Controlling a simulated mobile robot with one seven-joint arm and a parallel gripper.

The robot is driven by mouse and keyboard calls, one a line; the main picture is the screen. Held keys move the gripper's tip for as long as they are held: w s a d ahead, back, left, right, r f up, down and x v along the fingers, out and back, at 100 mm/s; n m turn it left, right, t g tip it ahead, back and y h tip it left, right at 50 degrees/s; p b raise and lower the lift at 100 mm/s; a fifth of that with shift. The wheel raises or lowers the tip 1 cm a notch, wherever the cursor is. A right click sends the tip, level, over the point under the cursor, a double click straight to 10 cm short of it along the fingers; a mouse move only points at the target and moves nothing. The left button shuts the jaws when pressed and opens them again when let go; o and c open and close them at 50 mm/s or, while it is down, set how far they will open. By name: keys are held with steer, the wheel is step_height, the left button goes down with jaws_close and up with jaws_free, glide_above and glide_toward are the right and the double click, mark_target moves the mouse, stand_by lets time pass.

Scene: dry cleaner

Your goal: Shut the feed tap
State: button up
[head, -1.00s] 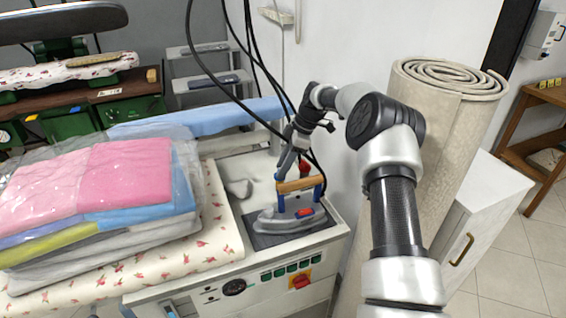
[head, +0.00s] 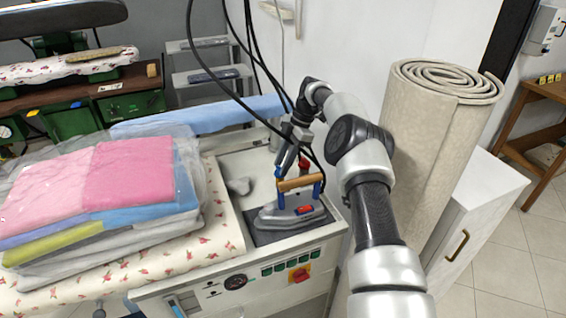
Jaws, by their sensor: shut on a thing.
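My gripper (head: 281,168) points down at the back of the ironing unit, just behind the iron. Its jaws are shut on a small blue piece (head: 278,173), which looks like the handle of the feed tap. The jaws and the iron's handle hide most of the tap, so its angle cannot be told. A red knob (head: 303,164) stands just right of the jaws, apart from them.
The iron (head: 292,215), with an orange handle, rests on a dark pad in front of my gripper. Black hoses (head: 222,85) hang close by. Bagged folded laundry (head: 130,185) lies on the left. A rolled carpet (head: 430,150) stands right of my arm.

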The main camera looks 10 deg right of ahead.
steer(key=o, duration=1.1)
steer(key=shift+c, duration=0.2)
steer(key=p+v, duration=0.3)
steer(key=v, duration=0.4)
steer(key=shift+r, duration=0.2)
steer(key=shift+d, duration=0.1)
